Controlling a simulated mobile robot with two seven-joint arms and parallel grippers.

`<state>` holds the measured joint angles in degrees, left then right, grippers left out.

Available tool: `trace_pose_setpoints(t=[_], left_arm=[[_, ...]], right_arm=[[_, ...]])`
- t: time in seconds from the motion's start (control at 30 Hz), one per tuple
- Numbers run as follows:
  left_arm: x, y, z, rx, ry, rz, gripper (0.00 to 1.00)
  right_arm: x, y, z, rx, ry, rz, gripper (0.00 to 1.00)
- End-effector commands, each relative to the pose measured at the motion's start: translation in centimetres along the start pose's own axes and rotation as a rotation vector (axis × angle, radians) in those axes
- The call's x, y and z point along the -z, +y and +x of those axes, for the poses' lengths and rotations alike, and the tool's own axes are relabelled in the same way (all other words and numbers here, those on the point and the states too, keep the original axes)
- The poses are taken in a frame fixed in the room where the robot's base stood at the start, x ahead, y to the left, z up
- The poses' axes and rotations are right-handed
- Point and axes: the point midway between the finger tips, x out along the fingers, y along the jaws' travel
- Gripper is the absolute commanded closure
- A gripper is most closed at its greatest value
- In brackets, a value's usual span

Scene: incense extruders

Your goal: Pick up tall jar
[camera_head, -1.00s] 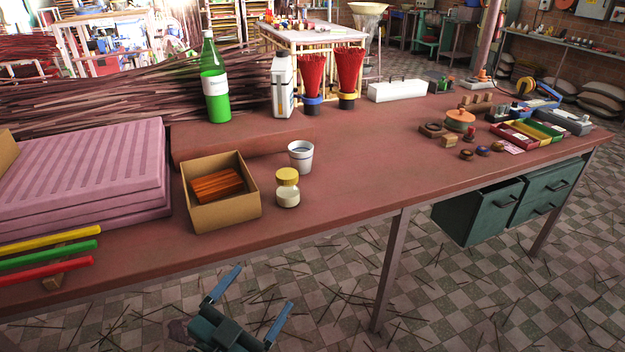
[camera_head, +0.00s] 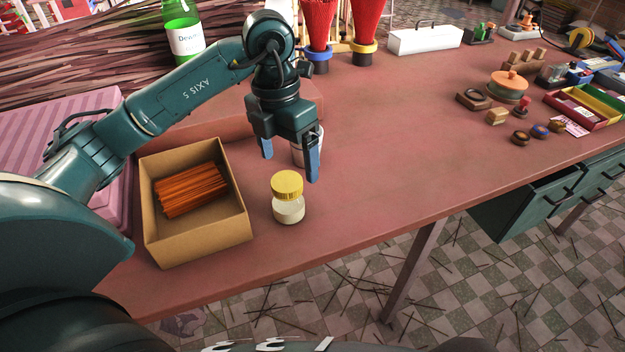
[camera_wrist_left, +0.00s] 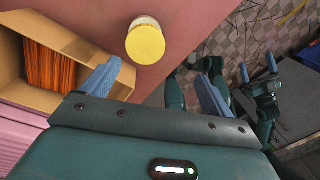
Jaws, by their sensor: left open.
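The jar (camera_head: 288,206) has a yellow lid and a clear body with pale contents. It stands upright on the red-brown table (camera_head: 400,150), right of the cardboard box. In the left wrist view the jar (camera_wrist_left: 145,42) is seen from its lid side, beyond and between the finger lines. My left gripper (camera_head: 289,165) is open and empty, pointing down above the table behind the jar, its fingers apart from the jar. Its two blue fingers also show in the left wrist view (camera_wrist_left: 160,85).
A cardboard box (camera_head: 240,222) of orange-brown sticks stands left of the jar. A white cup (camera_head: 309,150) is partly hidden behind my left gripper. A green bottle (camera_head: 184,30) stands at the back. The table right of the jar is clear; its front edge is near.

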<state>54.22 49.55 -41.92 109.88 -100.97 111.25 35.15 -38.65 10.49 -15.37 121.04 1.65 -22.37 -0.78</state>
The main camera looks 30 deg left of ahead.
Motion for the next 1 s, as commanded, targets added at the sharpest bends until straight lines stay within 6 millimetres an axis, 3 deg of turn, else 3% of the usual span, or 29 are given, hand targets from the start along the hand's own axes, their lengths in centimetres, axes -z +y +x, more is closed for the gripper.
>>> trace_pose_setpoints(t=[0.17, 0.5, 0.77, 1.0], left_arm=[[0.2, 2.3, -0.9, -0.104, 0.001, -0.050, 0.13], [0.3, 2.8, 4.9, -0.103, 0.005, -0.050, 0.13], [0.2, 2.9, 7.0, -0.102, 0.003, -0.048, 0.13], [0.2, 2.6, 10.5, -0.101, 0.004, -0.049, 0.13]], right_arm=[[0.2, -0.1, 0.0, 0.003, 0.008, -0.003, 0.15], [0.4, 0.0, -0.1, 0.003, 0.012, -0.006, 0.15], [0.5, 0.3, 0.0, -0.003, 0.010, -0.007, 0.15], [0.3, 0.6, -0.1, -0.014, -0.006, 0.002, 0.15]])
